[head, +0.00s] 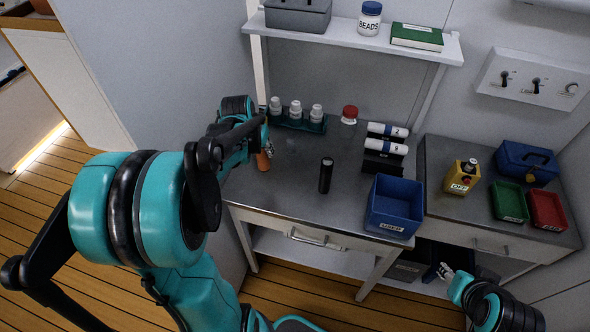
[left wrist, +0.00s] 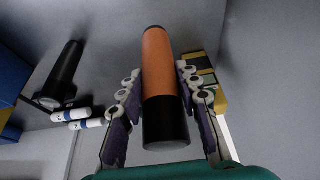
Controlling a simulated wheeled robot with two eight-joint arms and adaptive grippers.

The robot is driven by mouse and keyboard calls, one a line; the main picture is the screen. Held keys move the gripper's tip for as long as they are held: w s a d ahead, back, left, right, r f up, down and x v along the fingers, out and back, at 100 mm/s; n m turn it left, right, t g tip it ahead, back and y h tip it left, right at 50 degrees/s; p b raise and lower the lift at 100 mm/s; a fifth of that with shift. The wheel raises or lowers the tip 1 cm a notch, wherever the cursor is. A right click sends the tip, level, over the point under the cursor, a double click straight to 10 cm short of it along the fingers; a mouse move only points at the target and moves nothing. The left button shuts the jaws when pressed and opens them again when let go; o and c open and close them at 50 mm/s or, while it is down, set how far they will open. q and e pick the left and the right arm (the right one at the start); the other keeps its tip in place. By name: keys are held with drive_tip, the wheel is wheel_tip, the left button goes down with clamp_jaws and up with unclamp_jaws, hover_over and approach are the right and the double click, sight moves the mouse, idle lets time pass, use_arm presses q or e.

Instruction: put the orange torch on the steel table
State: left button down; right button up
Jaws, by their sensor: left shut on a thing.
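The orange torch (left wrist: 160,75), orange with a black end, is between the fingers of my left gripper (left wrist: 160,92), which is shut on it. In the head view the torch (head: 263,161) shows at the left part of the steel table (head: 290,190), partly hidden by my left gripper (head: 267,150). I cannot tell whether it touches the table top. A black torch (head: 326,175) stands upright on the table to the right, and it also shows in the left wrist view (left wrist: 66,72). My right gripper (head: 444,271) is low at the right, in front of the side cabinet; its opening is unclear.
A blue bin (head: 394,208) stands at the table's right front. White bottles in a rack (head: 296,120), a red-capped jar (head: 349,115) and a black rack with white cylinders (head: 384,150) are at the back. The table between the torches is clear. A shelf (head: 350,32) hangs above.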

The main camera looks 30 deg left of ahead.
use_arm(q)
drive_tip(key=w+d+f+b, duration=0.1)
drive_tip(key=w+d+f, duration=0.1)
drive_tip(key=f, duration=0.1)
drive_tip(key=w+d+f+b, duration=0.1)
drive_tip(key=d+f, duration=0.2)
drive_tip(key=w+d+f+b, duration=0.1)
drive_tip(key=w+d+f, duration=0.1)
drive_tip(key=f, duration=0.1)
drive_tip(key=shift+w+d+f+b, duration=0.25)
drive_tip(key=shift+w+f+b, duration=0.05)
drive_tip(key=shift+f+b, duration=0.1)
drive_tip(key=shift+r, duration=0.1)
drive_tip(key=c, duration=1.1)
unclamp_jaws()
drive_tip(key=shift+o, duration=0.2)
